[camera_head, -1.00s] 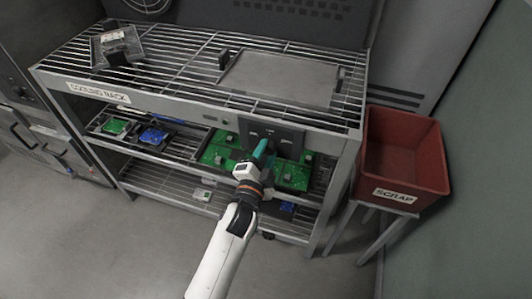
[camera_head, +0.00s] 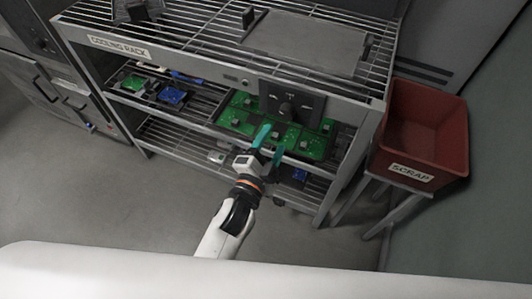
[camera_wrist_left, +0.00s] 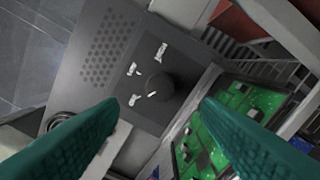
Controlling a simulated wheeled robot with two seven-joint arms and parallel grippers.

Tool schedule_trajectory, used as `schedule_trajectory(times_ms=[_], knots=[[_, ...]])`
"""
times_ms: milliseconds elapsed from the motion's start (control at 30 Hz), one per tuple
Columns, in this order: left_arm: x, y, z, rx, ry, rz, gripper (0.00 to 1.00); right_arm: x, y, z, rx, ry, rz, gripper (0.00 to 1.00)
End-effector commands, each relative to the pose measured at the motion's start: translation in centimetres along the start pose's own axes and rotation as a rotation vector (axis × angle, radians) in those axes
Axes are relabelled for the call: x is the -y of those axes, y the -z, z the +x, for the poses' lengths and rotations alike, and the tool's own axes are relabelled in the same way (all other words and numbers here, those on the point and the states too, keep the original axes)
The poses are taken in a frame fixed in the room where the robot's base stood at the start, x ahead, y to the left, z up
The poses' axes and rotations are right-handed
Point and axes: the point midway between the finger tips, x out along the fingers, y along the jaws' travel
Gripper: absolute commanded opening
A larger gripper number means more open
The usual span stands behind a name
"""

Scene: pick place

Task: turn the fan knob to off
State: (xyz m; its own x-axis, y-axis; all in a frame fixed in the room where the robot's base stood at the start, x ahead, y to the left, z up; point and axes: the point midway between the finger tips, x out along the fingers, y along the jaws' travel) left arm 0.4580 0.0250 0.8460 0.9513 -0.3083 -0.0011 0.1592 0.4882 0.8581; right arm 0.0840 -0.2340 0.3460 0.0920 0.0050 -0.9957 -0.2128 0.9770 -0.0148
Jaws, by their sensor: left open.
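The fan knob (camera_head: 286,108) is a dark round knob on a dark square panel (camera_head: 306,103) at the front of the cooling rack. In the left wrist view the knob (camera_wrist_left: 161,86) faces me, with white marks around it too small to read. A short white mark shows beside the knob's edge. My left gripper (camera_head: 271,146) is open and empty, apart from the knob, in front of and below it. In the wrist view its two teal fingers stand wide apart at the lower left and lower right. My right gripper is out of view.
Green circuit boards (camera_head: 236,116) lie on the shelf just under the panel. The rack's wire top (camera_head: 210,27) carries a flat grey plate (camera_head: 305,42). A red scrap bin (camera_head: 428,125) stands at the right. The floor in front is clear.

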Motion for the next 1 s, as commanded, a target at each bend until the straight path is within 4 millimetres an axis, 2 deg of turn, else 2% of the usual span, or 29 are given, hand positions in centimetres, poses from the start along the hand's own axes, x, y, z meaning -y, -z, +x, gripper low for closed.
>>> schedule_trajectory(times_ms=[100,300,867,933,1000], knots=[[0.1,0.1,-2.0,-0.001,0.002,0.000,0.59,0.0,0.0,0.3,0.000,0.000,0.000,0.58],[0.0,0.0,-3.5,0.000,0.000,0.000,0.59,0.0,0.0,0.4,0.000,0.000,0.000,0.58],[0.1,0.0,-3.5,0.000,0.001,-0.001,0.59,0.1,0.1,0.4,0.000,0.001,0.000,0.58],[0.7,0.4,-3.5,-0.007,0.016,-0.010,0.59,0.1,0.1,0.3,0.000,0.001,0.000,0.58],[2.4,1.4,-3.5,-0.028,0.054,-0.036,0.59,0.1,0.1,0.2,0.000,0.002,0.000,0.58]])
